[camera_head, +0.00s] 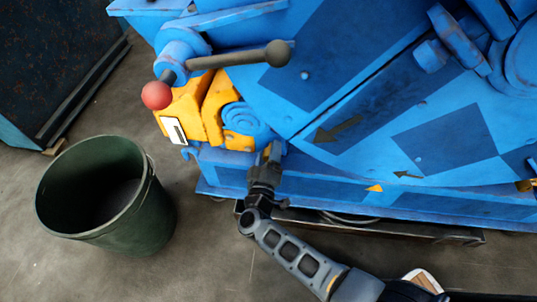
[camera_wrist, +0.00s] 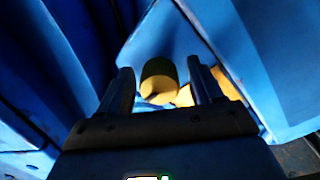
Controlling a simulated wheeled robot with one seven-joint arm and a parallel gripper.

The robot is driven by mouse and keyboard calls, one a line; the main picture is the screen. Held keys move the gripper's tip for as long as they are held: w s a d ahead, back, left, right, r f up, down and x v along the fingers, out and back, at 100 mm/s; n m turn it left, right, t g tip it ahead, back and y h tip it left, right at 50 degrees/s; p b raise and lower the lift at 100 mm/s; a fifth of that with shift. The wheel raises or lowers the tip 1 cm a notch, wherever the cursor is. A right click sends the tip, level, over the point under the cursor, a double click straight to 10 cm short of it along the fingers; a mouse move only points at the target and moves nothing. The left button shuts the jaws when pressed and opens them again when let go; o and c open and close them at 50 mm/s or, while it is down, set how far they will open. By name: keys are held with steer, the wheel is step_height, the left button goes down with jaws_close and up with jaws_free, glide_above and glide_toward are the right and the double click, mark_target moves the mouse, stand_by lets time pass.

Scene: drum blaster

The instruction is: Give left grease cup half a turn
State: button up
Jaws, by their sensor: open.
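A small yellow cylindrical cup (camera_wrist: 158,87), which looks like the left grease cup, shows between my fingers in the wrist view. Its round end faces the camera, and a dark mark shows on it. My gripper (camera_wrist: 160,70) is open, one finger on each side of the cup, with visible gaps. I cannot tell how far the fingertips reach along it. In the head view my gripper (camera_head: 270,152) is at the blue machine's lower front edge, just right of the yellow block. A small yellow-orange patch shows at its fingertips; the cup is otherwise hidden there.
The blue machine (camera_head: 420,90) fills the upper right. A yellow block (camera_head: 207,108) and a lever with a red knob (camera_head: 156,95) sit above left of my gripper. A dark green bin (camera_head: 150,222) stands on the floor at left. A yellow part (camera_head: 525,186) shows at the right edge.

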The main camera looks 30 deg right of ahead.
steer(key=shift+c, duration=0.4)
steer(key=c, duration=0.9)
steer(key=shift+c, duration=0.2)
steer(key=shift+m, duration=0.6)
